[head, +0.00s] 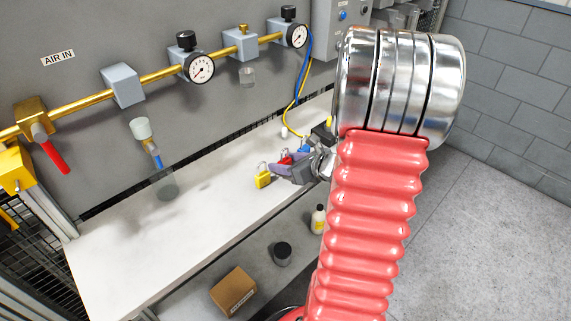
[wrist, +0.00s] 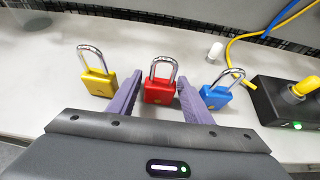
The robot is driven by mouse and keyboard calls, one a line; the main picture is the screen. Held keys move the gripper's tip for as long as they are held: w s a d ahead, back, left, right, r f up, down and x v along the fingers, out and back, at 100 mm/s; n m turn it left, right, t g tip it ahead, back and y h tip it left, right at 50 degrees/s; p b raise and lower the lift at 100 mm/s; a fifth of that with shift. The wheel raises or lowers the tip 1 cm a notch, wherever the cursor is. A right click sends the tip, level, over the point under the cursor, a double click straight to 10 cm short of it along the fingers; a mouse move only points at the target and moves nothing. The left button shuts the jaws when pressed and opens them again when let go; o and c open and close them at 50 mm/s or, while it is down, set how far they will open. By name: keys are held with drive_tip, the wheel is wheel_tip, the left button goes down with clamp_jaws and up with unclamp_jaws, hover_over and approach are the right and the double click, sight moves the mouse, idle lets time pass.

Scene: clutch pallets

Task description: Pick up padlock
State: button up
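Three padlocks stand in a row on the white shelf. A yellow padlock (wrist: 99,82) is on the left, a red padlock (wrist: 159,91) in the middle and a blue padlock (wrist: 216,95) on the right. In the head view the yellow one (head: 263,181) is clear, while the red one (head: 285,160) is partly hidden behind my gripper (head: 280,172). In the wrist view my gripper (wrist: 158,98) is open, with one purple finger on each side of the red padlock. Whether the fingers touch it cannot be told. The right finger is close beside the blue padlock.
A black box with a yellow knob and green light (wrist: 292,100) stands to the right. A small white cylinder (wrist: 215,52) and blue and yellow cables lie behind. A brass pipe with gauges (head: 199,68) runs along the wall. The shelf's left part (head: 120,250) is bare.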

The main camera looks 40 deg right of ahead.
drive_tip(key=c, duration=0.9)
drive_tip(key=shift+o, duration=0.2)
drive_tip(key=shift+r, duration=5)
